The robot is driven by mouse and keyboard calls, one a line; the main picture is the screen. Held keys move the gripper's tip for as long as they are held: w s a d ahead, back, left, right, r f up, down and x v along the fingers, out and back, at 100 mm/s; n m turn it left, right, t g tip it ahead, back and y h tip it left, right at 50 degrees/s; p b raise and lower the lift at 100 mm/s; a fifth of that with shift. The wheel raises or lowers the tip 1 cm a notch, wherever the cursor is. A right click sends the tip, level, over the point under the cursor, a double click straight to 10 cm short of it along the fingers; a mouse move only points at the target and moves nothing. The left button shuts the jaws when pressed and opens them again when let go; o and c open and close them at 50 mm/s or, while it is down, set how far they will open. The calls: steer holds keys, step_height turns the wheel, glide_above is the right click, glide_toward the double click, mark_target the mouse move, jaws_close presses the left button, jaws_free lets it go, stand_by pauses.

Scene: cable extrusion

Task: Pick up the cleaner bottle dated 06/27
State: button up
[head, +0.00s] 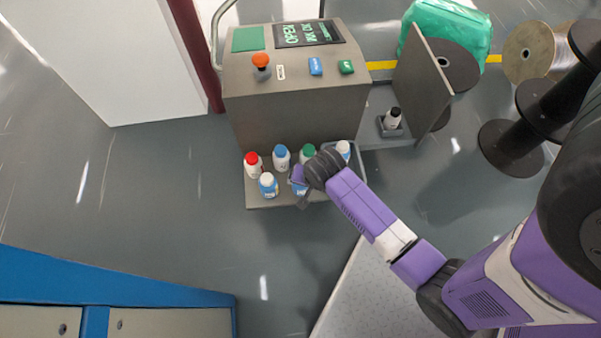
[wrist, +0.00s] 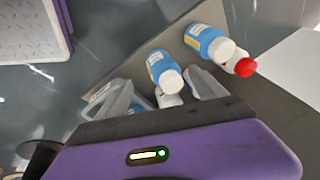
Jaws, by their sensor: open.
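Several bottles stand on a low grey shelf (head: 258,203) of the machine. They include a red-capped bottle (head: 253,168), a blue-capped bottle (head: 281,160), a green-capped bottle (head: 308,154) and a white-capped blue bottle (head: 268,187). No date is legible, so I cannot tell which is dated 06/27. My gripper (head: 304,190) is over the front of the shelf, partly hiding a blue-and-white bottle (head: 298,188). In the wrist view my gripper (wrist: 163,92) is open. A white-capped blue bottle (wrist: 164,70) lies just beyond the fingers; the red-capped bottle (wrist: 240,66) is farther right.
The machine's control panel (head: 295,65) rises behind the shelf. The floor (head: 160,210) left of the shelf is clear.

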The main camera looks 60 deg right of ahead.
steer(key=w+d+m+g, duration=0.1)
steer(key=w, duration=0.1)
steer(key=w+d+m+g+y+b, duration=0.1)
steer(key=d+m, duration=0.1)
steer(key=shift+w+f+m, duration=0.15)
steer(key=shift+w+m, duration=0.15)
steer(key=shift+w, duration=0.1)
steer(key=shift+w+d+r+m+g+y, duration=0.3)
steer(key=shift+w+d+m+g, duration=0.1)
steer(key=shift+m, duration=0.1)
steer(key=shift+f+b, duration=0.45)
steer(key=shift+f, duration=0.05)
steer(key=f, duration=0.2)
steer(key=f+b, duration=0.1)
steer(key=f, duration=0.1)
steer(key=f+b, duration=0.1)
steer(key=f, duration=0.1)
steer(key=shift+s+a+f, duration=0.25)
steer(key=shift+s+f, duration=0.05)
steer(key=shift+s, duration=0.05)
steer(key=c, duration=1.7)
steer(key=shift+r, duration=0.1)
